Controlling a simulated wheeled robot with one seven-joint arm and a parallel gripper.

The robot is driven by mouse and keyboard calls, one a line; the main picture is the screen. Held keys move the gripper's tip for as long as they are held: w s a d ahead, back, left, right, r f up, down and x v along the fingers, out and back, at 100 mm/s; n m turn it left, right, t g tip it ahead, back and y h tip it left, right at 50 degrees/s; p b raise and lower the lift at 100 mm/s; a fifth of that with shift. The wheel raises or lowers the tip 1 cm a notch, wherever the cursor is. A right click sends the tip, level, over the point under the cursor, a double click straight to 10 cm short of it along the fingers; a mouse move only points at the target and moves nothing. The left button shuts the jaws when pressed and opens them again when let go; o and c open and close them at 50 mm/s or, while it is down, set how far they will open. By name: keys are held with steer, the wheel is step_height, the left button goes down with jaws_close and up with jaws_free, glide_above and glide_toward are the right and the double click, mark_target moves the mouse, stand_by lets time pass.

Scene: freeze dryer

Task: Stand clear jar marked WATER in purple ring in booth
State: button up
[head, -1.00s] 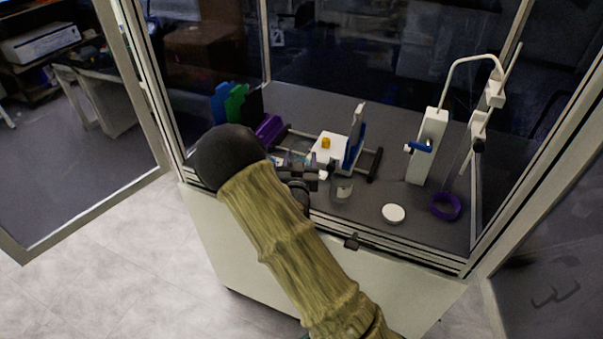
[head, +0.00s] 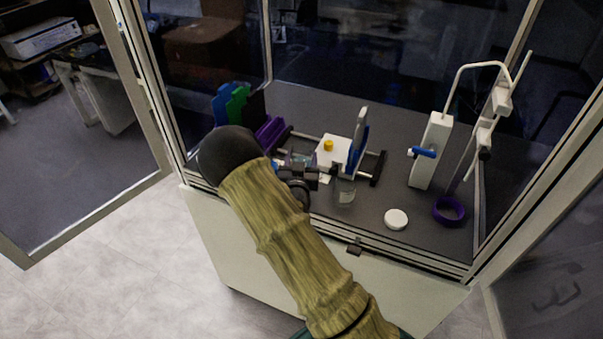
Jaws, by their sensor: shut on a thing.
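The clear jar (head: 346,194) is at the front of the booth, left of centre, with a pale label low on its side. The word on the label is too small to read. My gripper (head: 337,177) is shut on the jar near its upper part, and my dark wrist hides part of the hold. The jar is roughly upright; I cannot tell whether its base touches the floor.
A white round lid (head: 396,219) lies between the jar and the ring. A white stand with a blue lever (head: 432,151) rises behind the ring. A rack with a white block (head: 332,150) is behind the jar. The booth's front rail (head: 388,256) runs below.

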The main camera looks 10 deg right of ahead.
steer(key=shift+a+f, duration=0.15)
steer(key=shift+f, duration=0.35)
steer(key=shift+w+f, duration=0.15)
steer(key=shift+f, duration=0.2)
steer(key=shift+f+p, duration=0.8)
steer(key=shift+f, duration=1.25)
steer(key=shift+f, duration=0.1)
steer(key=shift+f, duration=0.1)
steer(key=o, duration=1.2)
steer(key=shift+o, duration=0.2)
